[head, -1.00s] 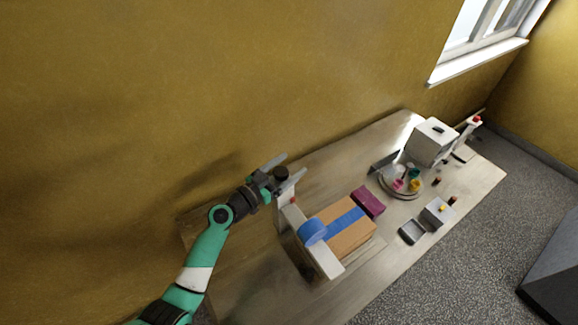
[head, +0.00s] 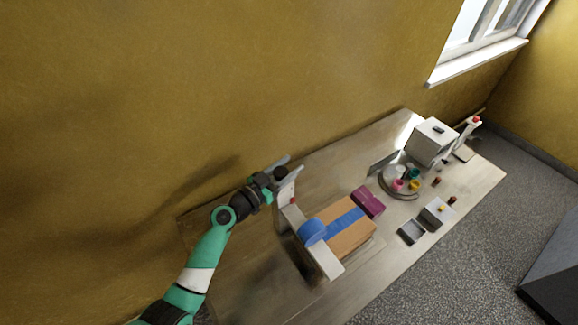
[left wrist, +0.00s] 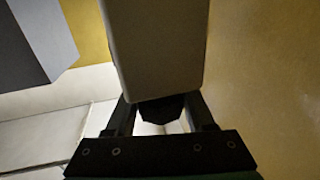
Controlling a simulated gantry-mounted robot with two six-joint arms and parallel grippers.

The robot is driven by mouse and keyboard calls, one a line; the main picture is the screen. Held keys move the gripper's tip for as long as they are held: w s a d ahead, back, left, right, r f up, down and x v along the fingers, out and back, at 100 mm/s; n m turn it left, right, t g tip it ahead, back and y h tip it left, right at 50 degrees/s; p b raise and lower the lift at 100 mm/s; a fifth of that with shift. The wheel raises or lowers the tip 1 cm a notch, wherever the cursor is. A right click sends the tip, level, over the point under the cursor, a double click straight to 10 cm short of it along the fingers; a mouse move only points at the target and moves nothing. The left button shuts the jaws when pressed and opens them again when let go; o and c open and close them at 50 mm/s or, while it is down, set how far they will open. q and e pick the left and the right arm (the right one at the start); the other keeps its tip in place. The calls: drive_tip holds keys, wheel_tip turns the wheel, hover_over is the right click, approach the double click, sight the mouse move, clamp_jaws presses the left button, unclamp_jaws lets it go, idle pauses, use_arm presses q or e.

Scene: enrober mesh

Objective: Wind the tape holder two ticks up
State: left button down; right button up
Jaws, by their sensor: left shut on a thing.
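The tape holder is a pale upright post (head: 287,190) with a pale arm (head: 324,259) reaching toward the front, and a blue tape roll (head: 312,231) on it. The roll sits over a brown carton (head: 345,240) with a blue tape strip along its top. My left gripper (head: 284,172) is at the top of the post, shut on a dark knob (left wrist: 163,108) that shows between the fingers in the left wrist view. A pale block-like part fills the upper middle of that view and hides what lies behind. My right gripper is not in view.
A purple box (head: 368,202) stands just behind the carton. Further right are a round tray (head: 385,190) with small coloured cups, a white box (head: 432,142) and grey open trays (head: 411,231). The left end of the table (head: 235,265) is bare.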

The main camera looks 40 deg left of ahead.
use_arm(q)
drive_tip(key=shift+n+y+p, duration=0.4)
drive_tip(key=shift+y+p, duration=0.15)
drive_tip(key=shift+y, duration=0.15)
drive_tip(key=n+y+p, duration=0.1)
drive_tip(key=y+p, duration=0.1)
drive_tip(key=p, duration=0.1)
drive_tip(key=n+g+y+p, duration=0.1)
drive_tip(key=y+p, duration=0.1)
drive_tip(key=p, duration=0.1)
drive_tip(key=a+n+y+p, duration=0.1)
drive_tip(key=n+y+p, duration=0.1)
drive_tip(key=p, duration=0.1)
drive_tip(key=shift+r+p, duration=0.4)
drive_tip(key=shift+s+a+f+n+g+y+p, duration=0.1)
drive_tip(key=shift+f+n+g+y+p, duration=0.1)
drive_tip(key=shift+n+g+y, duration=0.25)
drive_tip(key=shift+a+f+n+g+y+p, duration=0.15)
drive_tip(key=shift+n+y+p, duration=0.1)
drive_tip(key=shift+y, duration=0.3)
drive_tip(key=shift+s+a+n+g+y, duration=0.15)
drive_tip(key=shift+n+g+y, duration=0.25)
drive_tip(key=shift+n+y, duration=0.3)
drive_tip(key=shift+y, duration=0.3)
drive_tip(key=shift+c, duration=1.4)
unclamp_jaws()
drive_tip(key=shift+s, duration=0.1)
